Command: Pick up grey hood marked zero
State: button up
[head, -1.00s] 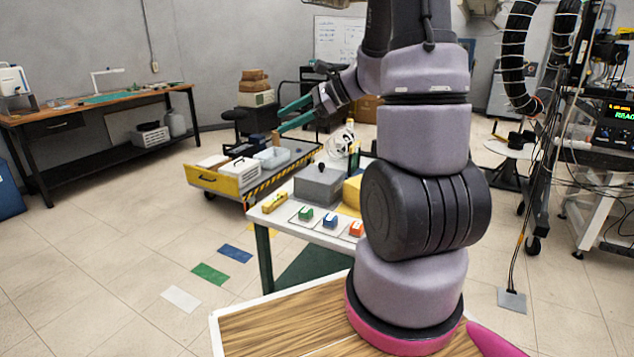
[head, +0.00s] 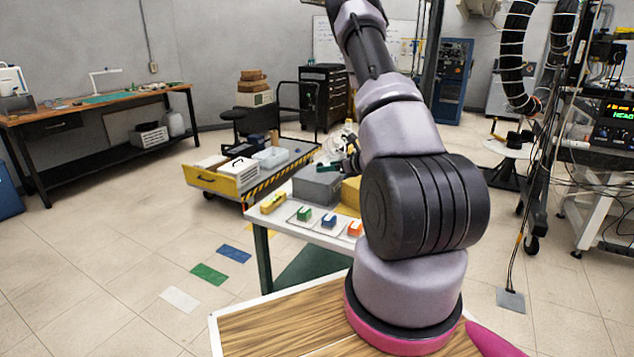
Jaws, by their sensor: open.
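The grey hood (head: 316,187), a box-shaped cover, stands at the back of the small white table (head: 283,224). No mark can be read on it at this size. My gripper (head: 328,167) is low over the top of the hood, its green fingers at about the height of the hood's top. It is open, and nothing shows held between the fingers. The dark knob on the hood's top is hidden or blends with the fingers. I cannot tell whether the fingers touch it.
A yellow box (head: 351,192) stands right of the hood, partly behind my arm. A yellow object (head: 273,203) lies at the table's left. A yellow cart (head: 226,182) stands behind.

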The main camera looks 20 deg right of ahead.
jog(key=x, duration=0.6)
jog(key=shift+w+d+r, duration=0.1)
jog(key=shift+d+r, duration=0.1)
grip_shut()
